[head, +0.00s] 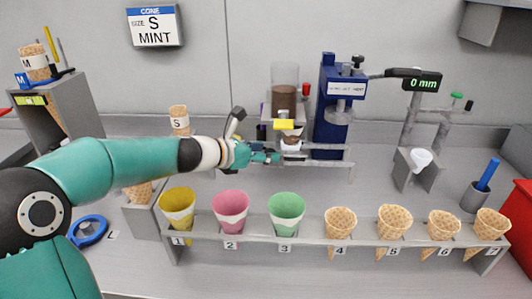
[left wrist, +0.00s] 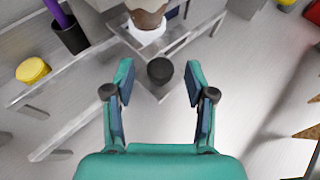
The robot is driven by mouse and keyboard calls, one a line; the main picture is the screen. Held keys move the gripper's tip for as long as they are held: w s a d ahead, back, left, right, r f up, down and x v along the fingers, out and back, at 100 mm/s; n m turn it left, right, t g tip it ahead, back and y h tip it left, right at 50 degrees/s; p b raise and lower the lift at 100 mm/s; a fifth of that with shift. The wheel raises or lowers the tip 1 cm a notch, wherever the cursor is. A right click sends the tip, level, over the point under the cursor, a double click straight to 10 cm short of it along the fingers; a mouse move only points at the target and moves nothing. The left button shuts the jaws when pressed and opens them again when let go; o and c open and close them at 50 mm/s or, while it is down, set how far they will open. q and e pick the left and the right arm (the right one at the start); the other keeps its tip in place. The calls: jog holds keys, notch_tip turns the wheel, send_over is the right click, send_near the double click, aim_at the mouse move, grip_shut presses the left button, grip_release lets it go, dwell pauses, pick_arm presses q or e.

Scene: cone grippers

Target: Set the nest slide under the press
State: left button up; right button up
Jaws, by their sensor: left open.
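The blue press (head: 338,100) stands at the back, with a green "0 mm" readout on an arm to its right. Left of it, under a clear hopper of brown material, a white holder with brown in it (head: 291,143) sits at the left part of a grey metal rail (head: 330,150); this looks like the nest slide. The holder also shows at the top of the left wrist view (left wrist: 147,32), with a dark round knob (left wrist: 160,71) in front. My left gripper (head: 272,157) is open; in the left wrist view its fingers (left wrist: 158,88) stand either side of the knob, apart from it.
A front rack (head: 310,239) holds coloured sleeves (head: 231,208) and bare cones (head: 394,219) in numbered places. A yellow knob (left wrist: 33,70) and a dark cup with a purple rod (left wrist: 72,36) stand left in the left wrist view. A white funnel (head: 421,158) stands right of the press.

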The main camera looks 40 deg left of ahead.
pick_arm(q)
jog(key=shift+w+d+f, duration=0.2)
jog(key=shift+w, duration=0.3)
grip_shut()
